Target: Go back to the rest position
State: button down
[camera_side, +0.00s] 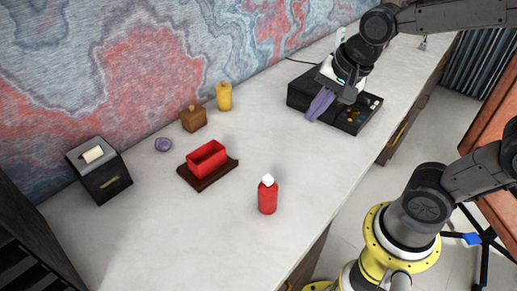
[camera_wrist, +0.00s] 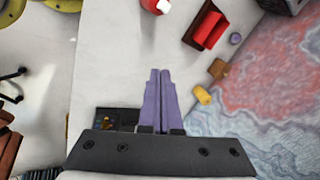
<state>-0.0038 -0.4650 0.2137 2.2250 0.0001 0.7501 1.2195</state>
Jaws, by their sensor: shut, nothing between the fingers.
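My gripper (camera_side: 319,105) has purple fingers and is at the right part of the desk in the side view, by a black box with an open tray. In the wrist view my gripper (camera_wrist: 159,75) points up the picture with its two fingers together and nothing between them. The black box (camera_side: 303,92) has a tray (camera_side: 346,127) holding small yellow and dark pieces. Part of that tray (camera_wrist: 104,116) shows at the lower left of the wrist view. The fingers hide part of the box. I cannot tell the height of the fingertips above it.
On the white desk (camera_side: 225,240) stand a red bottle (camera_side: 268,197) with a white top, a red container (camera_side: 207,158) on a dark base, a purple round thing (camera_side: 163,144), a brown block (camera_side: 194,119), a yellow bottle (camera_side: 224,96) and a dark box (camera_side: 104,178). The front middle is clear.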

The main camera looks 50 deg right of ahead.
jog(key=s+n, duration=1)
jog(key=n, duration=0.4)
jog(key=shift+s+r+t, duration=0.15)
jog(key=shift+r+t, duration=0.25)
jog(key=shift+r, duration=0.05)
